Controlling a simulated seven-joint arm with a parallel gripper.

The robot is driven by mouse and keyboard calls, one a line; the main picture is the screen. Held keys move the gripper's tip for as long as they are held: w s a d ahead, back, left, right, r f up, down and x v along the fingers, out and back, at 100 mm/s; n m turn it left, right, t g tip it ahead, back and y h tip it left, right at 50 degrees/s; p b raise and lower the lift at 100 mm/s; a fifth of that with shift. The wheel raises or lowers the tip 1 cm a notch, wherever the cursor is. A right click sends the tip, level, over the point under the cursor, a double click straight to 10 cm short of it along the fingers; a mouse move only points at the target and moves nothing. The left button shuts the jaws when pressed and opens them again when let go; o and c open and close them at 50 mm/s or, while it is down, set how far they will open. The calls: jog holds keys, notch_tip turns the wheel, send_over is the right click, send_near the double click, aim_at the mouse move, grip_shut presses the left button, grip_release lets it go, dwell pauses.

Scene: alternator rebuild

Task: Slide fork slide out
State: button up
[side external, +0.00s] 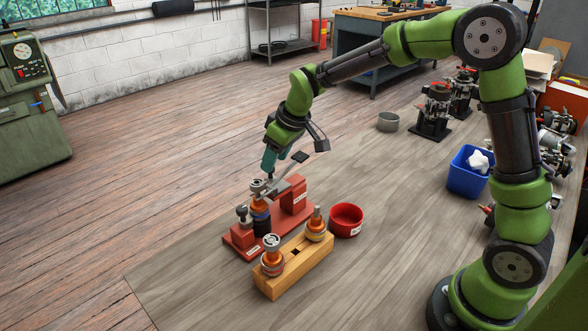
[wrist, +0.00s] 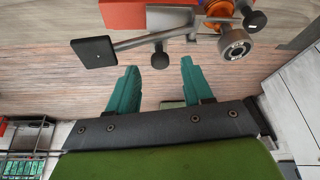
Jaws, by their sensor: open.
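A red fixture (side external: 293,198) stands on the bench and also shows at the top of the wrist view (wrist: 125,14). It holds an upright rotor (side external: 261,218) with dark and orange bands and a bearing (wrist: 234,45) on top. A grey slide bar with a black knob (wrist: 160,58) reaches out from the fixture; I take it for the fork slide, though its fork is hidden. A lever with a square black pad (wrist: 94,52) also juts out. My gripper (side external: 267,170) is open above the fixture. In the wrist view its teal fingers (wrist: 158,70) flank the knob; contact cannot be told.
A wooden block (side external: 296,268) with two rotors stands in front of the fixture. A red bowl (side external: 346,220) sits right of it. A grey bowl (side external: 388,121) and a blue bin (side external: 467,178) are farther off. The bench's left front is clear.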

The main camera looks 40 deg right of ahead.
jog(key=shift+x, duration=1)
jog(key=shift+r, duration=0.1)
grip_shut()
